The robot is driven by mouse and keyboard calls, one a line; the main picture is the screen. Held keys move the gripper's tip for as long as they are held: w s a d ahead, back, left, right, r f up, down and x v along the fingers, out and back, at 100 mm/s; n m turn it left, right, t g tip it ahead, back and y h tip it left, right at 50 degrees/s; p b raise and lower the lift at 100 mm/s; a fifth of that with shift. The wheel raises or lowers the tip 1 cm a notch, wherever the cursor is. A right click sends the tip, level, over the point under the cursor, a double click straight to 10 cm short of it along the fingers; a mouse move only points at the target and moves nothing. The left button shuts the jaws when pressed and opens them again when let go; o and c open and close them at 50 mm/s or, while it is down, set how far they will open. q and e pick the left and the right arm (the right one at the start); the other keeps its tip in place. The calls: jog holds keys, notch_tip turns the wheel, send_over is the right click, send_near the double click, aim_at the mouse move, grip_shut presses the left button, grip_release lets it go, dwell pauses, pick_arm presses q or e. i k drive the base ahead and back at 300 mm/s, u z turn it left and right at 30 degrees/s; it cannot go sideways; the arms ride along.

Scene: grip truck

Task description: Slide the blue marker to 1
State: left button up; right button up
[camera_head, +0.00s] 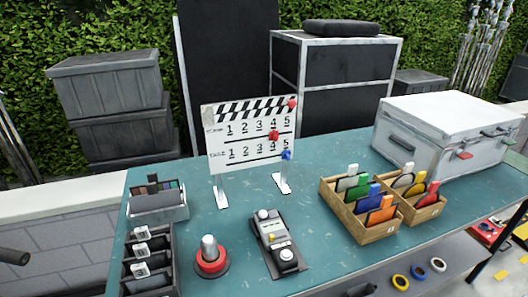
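A white clapperboard slate (243,160) stands upright on two metal feet at the back middle of the teal table. It has two rows of numbers from 1 to 5. The blue marker (286,155) sits at the right end of the lower row, by the 5. A red marker (274,136) sits on the upper row, near the 4. Another red piece (292,103) is at the top right of the slate, on the striped clapper. Neither gripper can be made out in the head view.
In front of the slate stand a red button (211,256) and a grey control box (277,244). Black bins (149,262) and a grey holder (158,208) are at left. Wooden card boxes (374,234) and a white case (446,132) are at right. A dark rounded bar (14,256) enters at the left edge.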

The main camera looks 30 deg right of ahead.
aim_at(285, 154)
jog(key=u, duration=1.15)
jog(key=k, duration=0.9)
jog(key=z, duration=1)
jog(key=i, duration=0.5)
